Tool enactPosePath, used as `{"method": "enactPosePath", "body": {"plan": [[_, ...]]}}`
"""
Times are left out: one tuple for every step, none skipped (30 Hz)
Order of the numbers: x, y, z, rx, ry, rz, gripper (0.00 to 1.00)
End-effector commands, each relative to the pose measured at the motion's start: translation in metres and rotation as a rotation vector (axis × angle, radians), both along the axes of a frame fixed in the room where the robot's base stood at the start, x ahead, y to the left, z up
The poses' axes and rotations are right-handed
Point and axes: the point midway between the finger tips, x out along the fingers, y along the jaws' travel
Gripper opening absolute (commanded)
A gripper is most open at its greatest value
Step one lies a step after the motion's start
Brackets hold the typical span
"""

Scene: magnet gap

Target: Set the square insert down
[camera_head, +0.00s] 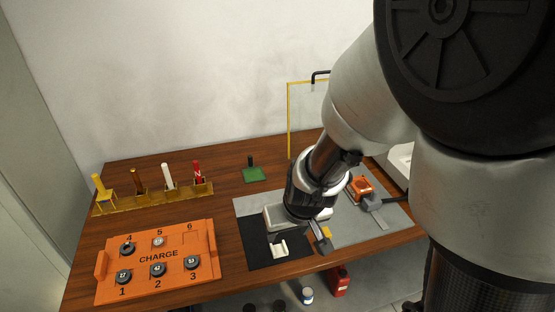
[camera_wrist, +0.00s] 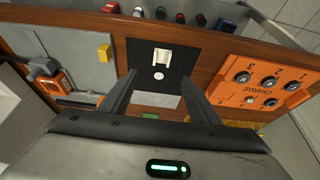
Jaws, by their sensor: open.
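A small white piece, which looks like the square insert (camera_head: 279,249), sits on the black mat (camera_head: 258,251). In the wrist view the white square piece (camera_wrist: 162,57) lies on the black mat, with a round white spot (camera_wrist: 158,76) just below it. My gripper (camera_head: 277,238) is over the mat close to the white piece. In the wrist view my gripper (camera_wrist: 160,74) has its two dark fingers spread wide, with nothing held between them. I cannot tell how high the fingertips are above the mat.
An orange CHARGE board (camera_head: 157,262) with numbered knobs stands at left. A rack (camera_head: 150,199) of upright coloured rods and a green block (camera_head: 255,174) are behind. A grey mat (camera_head: 350,226) with an orange device (camera_head: 360,187) and a yellow block (camera_wrist: 104,52) lie beside the black mat.

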Motion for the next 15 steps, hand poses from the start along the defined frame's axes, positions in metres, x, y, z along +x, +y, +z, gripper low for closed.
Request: {"method": "enactPosePath", "body": {"plan": [[0.004,0.001,-0.022,-0.001,0.003,-0.002,0.56],[0.007,0.001,-0.028,0.0,0.002,-0.003,0.56],[0.01,0.002,-0.036,-0.002,0.002,-0.003,0.56],[0.012,0.003,-0.042,0.0,0.002,-0.003,0.56],[0.015,0.004,-0.048,-0.001,0.002,-0.001,0.56],[0.018,0.004,-0.055,0.0,0.002,-0.004,0.56],[0.02,0.005,-0.059,-0.001,0.002,-0.002,0.56],[0.022,0.006,-0.064,0.001,0.002,-0.003,0.56],[0.024,0.007,-0.068,0.0,0.001,-0.001,0.56],[0.026,0.007,-0.071,-0.001,0.002,-0.002,0.56],[0.027,0.007,-0.074,0.0,0.001,-0.003,0.56],[0.029,0.008,-0.076,0.0,0.001,-0.002,0.56],[0.03,0.009,-0.078,0.0,0.0,-0.001,0.56],[0.03,0.009,-0.078,0.001,0.0,0.0,0.56],[0.031,0.009,-0.079,0.001,0.0,-0.001,0.56]]}}
